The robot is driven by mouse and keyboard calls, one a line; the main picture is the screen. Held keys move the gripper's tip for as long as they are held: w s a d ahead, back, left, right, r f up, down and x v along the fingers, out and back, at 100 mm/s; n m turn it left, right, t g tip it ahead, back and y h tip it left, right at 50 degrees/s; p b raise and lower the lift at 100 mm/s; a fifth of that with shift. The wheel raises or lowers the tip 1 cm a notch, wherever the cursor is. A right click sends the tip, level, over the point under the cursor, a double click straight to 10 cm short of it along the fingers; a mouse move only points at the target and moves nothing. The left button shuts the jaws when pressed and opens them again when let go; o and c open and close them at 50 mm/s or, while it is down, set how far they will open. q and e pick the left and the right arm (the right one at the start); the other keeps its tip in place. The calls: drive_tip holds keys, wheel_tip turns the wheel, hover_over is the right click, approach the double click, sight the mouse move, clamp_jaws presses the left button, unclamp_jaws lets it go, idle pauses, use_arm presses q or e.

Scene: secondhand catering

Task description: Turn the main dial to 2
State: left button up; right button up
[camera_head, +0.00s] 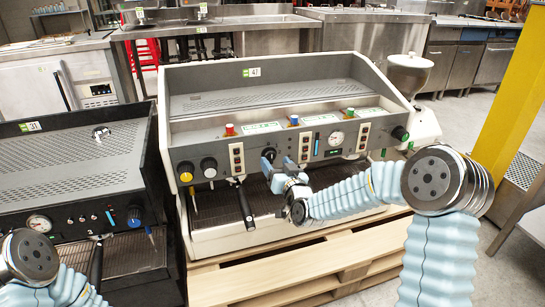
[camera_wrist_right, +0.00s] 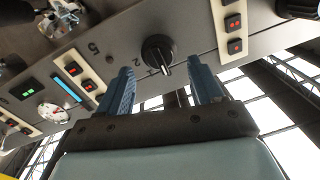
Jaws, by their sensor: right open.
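The main dial (camera_wrist_right: 158,52) is a round black knob on the grey front panel of the espresso machine (camera_head: 262,142). In the right wrist view its light pointer line points down toward the picture's lower edge, just right of small printed marks. A numeral that looks like 2 (camera_wrist_right: 135,61) sits to the dial's left. My right gripper (camera_wrist_right: 161,78) is open, with blue fingers either side of the dial's lower end and no clear contact. In the head view it (camera_head: 278,158) is at the panel and partly hides the dial. Only my left arm shows, at bottom left.
Red-button strips (camera_wrist_right: 80,72) flank the dial, and a pressure gauge (camera_head: 336,138) sits to its right. A portafilter handle (camera_head: 245,205) hangs lower left. A black machine (camera_head: 75,170) stands left. A wooden pallet (camera_head: 290,268) lies underneath, and a yellow post (camera_head: 512,85) rises at right.

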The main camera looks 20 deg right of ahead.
sight(272, 158)
drive_tip(key=shift+w+a, duration=0.15)
drive_tip(key=shift+w, duration=1.35)
drive_tip(key=c, duration=1.1)
